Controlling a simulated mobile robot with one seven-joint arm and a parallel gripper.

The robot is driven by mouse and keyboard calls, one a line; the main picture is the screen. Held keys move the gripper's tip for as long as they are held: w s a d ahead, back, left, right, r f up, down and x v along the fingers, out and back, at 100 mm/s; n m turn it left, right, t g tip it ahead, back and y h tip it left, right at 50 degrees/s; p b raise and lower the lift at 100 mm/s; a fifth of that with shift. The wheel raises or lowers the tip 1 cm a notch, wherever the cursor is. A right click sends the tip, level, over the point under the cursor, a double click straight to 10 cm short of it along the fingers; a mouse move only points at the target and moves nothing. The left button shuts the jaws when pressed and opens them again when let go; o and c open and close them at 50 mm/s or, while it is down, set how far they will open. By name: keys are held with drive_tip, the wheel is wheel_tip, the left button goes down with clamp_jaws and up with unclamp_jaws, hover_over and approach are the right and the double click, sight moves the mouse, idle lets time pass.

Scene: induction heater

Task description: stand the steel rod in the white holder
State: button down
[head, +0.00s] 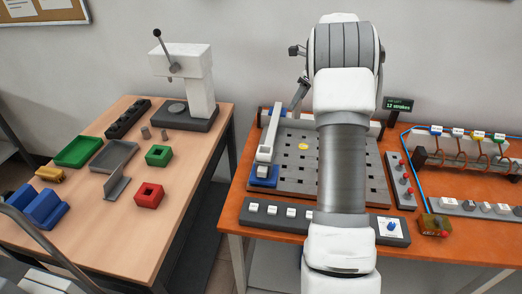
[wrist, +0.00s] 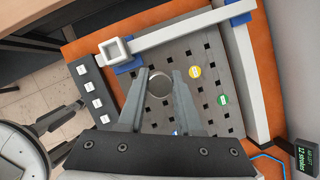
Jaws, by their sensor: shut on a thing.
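The steel rod (wrist: 160,86) shows nearly end-on as a grey disc between the fingertips of my gripper (wrist: 159,74) in the wrist view. My gripper is shut on it, above the grey slotted plate. In the head view part of my gripper (head: 299,95) shows left of my arm, and I cannot make out the rod there. What I take for the white holder (wrist: 104,48) is a square, open-topped socket at the end of a white bar, upper left of the rod and apart from it. In the head view the holder (head: 265,156) is at the plate's left edge.
The slotted plate (head: 295,165) lies on the orange bench, with blue blocks at its edge and a button strip (head: 270,209) in front. A control box (head: 400,180) and wired rack (head: 465,150) stand right. A wooden table (head: 185,205) with trays and a press is left.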

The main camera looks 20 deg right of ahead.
drive_tip(key=shift+s+a+f, duration=0.2)
drive_tip(key=shift+a+f, duration=1.6)
drive_tip(key=shift+a, duration=0.15)
drive_tip(key=shift+s+a+f, duration=0.25)
drive_tip(key=shift+a+f, duration=1.6)
drive_tip(key=shift+a, duration=0.05)
drive_tip(key=shift+s+a+f, duration=0.2)
drive_tip(key=shift+a+f, duration=1.6)
drive_tip(key=shift+a, duration=0.15)
drive_tip(key=shift+f+b, duration=0.3)
drive_tip(key=c, duration=0.6)
unclamp_jaws()
